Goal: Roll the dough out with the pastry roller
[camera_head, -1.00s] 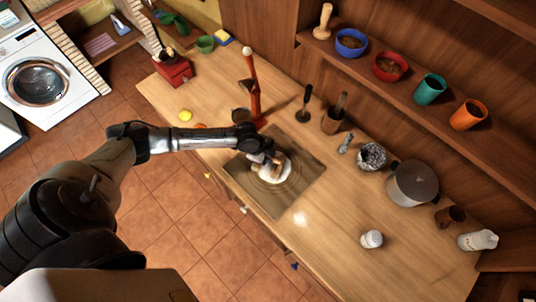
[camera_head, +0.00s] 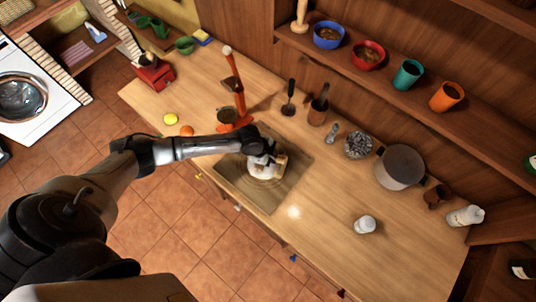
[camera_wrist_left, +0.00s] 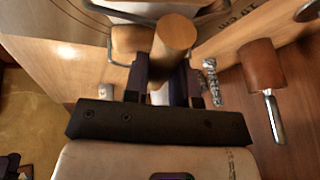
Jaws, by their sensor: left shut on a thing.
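My left gripper (camera_head: 264,158) is over the middle of the wooden pastry board (camera_head: 264,200), shut on the pastry roller (camera_head: 281,163). In the left wrist view, the roller's round wooden handle (camera_wrist_left: 173,38) stands between the fingers. The pale dough (camera_head: 256,172) lies on the board under and beside the gripper, partly hidden by it. I cannot tell whether the roller touches the dough. My right gripper is not in view.
An orange-red stand (camera_head: 232,95) is behind the board. A utensil pot (camera_head: 318,112), a foil-like container (camera_head: 358,145) and a steel pot (camera_head: 400,167) stand to the right. A white jar (camera_head: 365,225) is in front. Yellow (camera_head: 170,119) and orange (camera_head: 187,131) fruits lie left.

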